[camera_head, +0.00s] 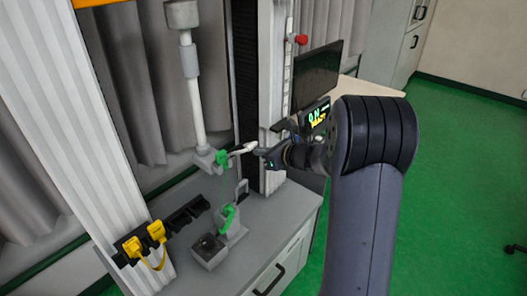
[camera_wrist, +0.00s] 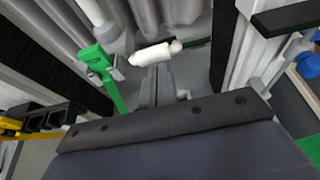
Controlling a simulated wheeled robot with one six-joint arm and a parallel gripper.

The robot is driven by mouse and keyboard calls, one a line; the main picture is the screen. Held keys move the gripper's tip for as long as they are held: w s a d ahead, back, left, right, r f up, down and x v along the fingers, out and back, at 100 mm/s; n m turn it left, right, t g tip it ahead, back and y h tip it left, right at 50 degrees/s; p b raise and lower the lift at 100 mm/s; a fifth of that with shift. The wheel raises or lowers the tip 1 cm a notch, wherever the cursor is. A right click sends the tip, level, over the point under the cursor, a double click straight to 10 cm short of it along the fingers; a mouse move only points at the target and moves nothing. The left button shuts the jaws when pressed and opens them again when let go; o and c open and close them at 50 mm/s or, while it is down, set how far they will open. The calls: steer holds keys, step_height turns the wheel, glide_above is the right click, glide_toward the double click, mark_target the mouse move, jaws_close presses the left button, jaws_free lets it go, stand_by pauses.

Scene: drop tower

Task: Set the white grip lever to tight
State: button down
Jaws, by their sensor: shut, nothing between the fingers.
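The white grip lever (camera_head: 243,148) sticks out to the right from a green part (camera_head: 221,157) at the foot of a white vertical rod. In the wrist view the white lever (camera_wrist: 155,53) lies crosswise just beyond my fingertips, with a green piece (camera_wrist: 95,57) to its left. My gripper (camera_head: 262,152) is at the lever's right end in the head view. In the wrist view my gripper (camera_wrist: 157,75) is shut and empty. The fingertips are very close to the lever; I cannot tell whether they touch it. No tight marking is readable.
White columns stand on both sides. A monitor (camera_head: 316,76) and a red knob (camera_head: 301,39) are at the right.

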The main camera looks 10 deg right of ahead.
mark_target(251, 144)
steer(key=w+a+r, duration=0.1)
steer(key=w+r+p, duration=0.1)
steer(key=r, duration=0.1)
steer(key=w+a+r, duration=0.1)
steer(key=r, duration=0.1)
steer(key=shift+w+a+r+p, duration=0.15)
steer(key=shift+w+a+p, duration=0.05)
steer(key=shift+a+p, duration=0.1)
steer(key=shift+w+a+r+p, duration=0.1)
steer(key=shift+w+a+r, duration=0.2)
steer(key=shift+w, duration=0.2)
steer(key=shift+w+a+r+p, duration=0.15)
steer(key=shift+w+a+r, duration=0.05)
steer(key=shift+w+a, duration=0.2)
steer(key=shift+w+a+r+p, duration=0.1)
steer(key=shift+w+a+r, duration=0.2)
steer(key=shift+w, duration=0.25)
